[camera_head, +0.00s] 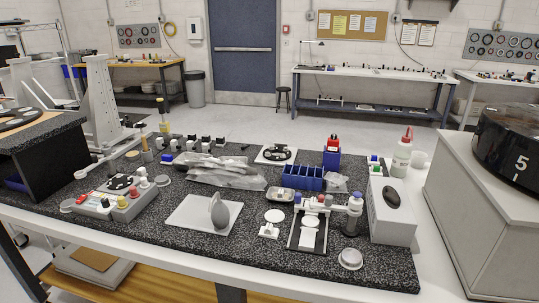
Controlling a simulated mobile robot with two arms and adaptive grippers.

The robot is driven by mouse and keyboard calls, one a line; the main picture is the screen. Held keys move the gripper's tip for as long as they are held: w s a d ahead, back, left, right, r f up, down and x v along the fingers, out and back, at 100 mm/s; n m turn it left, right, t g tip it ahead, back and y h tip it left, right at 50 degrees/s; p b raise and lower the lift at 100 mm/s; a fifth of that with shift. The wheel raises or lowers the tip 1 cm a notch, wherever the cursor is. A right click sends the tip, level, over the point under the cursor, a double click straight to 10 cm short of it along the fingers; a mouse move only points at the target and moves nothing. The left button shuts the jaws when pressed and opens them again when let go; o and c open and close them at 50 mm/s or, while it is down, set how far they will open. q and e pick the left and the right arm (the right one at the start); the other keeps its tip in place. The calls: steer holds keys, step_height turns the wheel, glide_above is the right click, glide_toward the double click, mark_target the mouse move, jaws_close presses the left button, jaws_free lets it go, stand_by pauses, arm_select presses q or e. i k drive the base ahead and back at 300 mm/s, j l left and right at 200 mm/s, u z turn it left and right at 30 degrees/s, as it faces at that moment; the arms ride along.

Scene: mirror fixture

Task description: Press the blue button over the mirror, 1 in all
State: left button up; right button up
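A grey upright disc (219,210), which may be the mirror, stands on a pale square plate (190,222) on the speckled bench mat. To its right is a fixture (308,238) with pale round discs. A small blue cap (298,198) sits at its upper left, and a blue-topped post (355,203) stands at its right. Another small blue piece (167,158) lies farther back on the left. I cannot tell which of these is the blue button. Neither of my grippers shows in the head view.
A control box (110,202) with coloured buttons is at left. A blue bin (302,178), a white box (391,215) with a black mouse-shaped object, and a bottle (401,155) stand at right. A large grey cabinet (470,200) bounds the right side.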

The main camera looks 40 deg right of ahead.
mark_target(357, 194)
steer(key=z, duration=1.7)
